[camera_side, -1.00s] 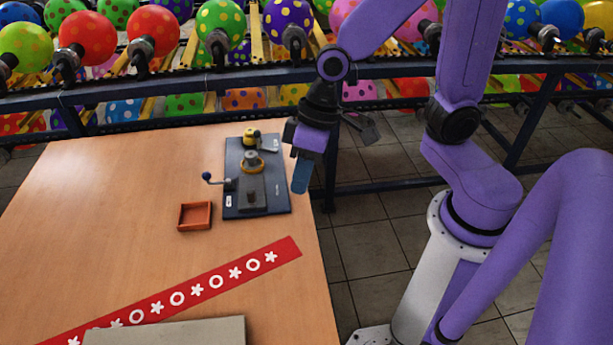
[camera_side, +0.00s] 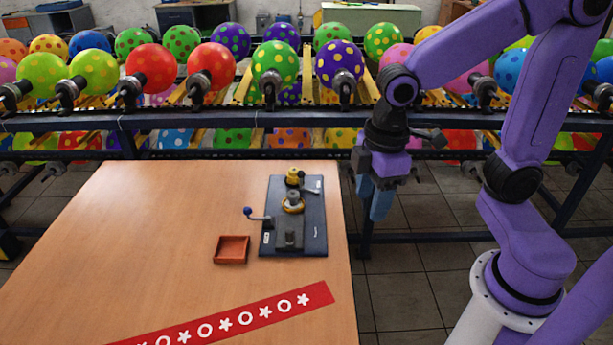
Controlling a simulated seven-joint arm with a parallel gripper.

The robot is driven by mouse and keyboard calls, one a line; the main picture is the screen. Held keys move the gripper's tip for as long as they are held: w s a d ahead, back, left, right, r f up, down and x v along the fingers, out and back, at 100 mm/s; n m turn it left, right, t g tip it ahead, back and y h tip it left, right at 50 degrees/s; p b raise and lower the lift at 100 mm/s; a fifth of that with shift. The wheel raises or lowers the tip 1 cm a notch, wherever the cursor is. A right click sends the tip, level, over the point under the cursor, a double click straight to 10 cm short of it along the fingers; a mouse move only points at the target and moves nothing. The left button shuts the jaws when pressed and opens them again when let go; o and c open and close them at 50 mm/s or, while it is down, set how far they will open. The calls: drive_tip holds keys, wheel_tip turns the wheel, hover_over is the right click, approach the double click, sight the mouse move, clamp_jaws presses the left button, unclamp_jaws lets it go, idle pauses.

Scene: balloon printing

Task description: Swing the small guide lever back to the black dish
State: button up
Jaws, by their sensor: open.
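A dark blue base plate (camera_side: 314,242) lies near the table's right edge and carries a small device. A lever with a blue ball knob (camera_side: 248,211) sticks out to its left. At the back is a yellow knob (camera_side: 293,178) with a pale flat piece (camera_side: 312,190) beside it. A yellow ring (camera_side: 292,207) sits around a grey post in the middle, with a dark grey block (camera_side: 290,238) in front. I cannot tell which part is the guide lever or the black dish. My gripper (camera_side: 381,205) is open, pointing down to the right of the plate, apart from it.
An orange-brown square tray (camera_side: 232,249) stands left of the plate. A red strip with white stars and rings (camera_side: 245,317) lies across the front of the wooden table (camera_side: 150,245). A dark rack (camera_side: 205,118) with many balloons runs behind. The table's left side is clear.

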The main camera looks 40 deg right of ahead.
drive_tip(key=w, duration=1.4)
drive_tip(key=m+t+h, duration=0.1)
drive_tip(key=m+h, duration=0.1)
hover_over(301, 171)
drive_tip(key=s+a, duration=0.2)
drive_tip(key=s, duration=0.1)
drive_tip(key=s+a+x, duration=0.1)
drive_tip(key=x, duration=1.8)
drive_tip(key=a+x, duration=0.1)
drive_tip(key=x, duration=0.5)
drive_tip(key=shift+w+f, duration=0.15)
drive_tip(key=shift+w, duration=0.05)
clamp_jaws()
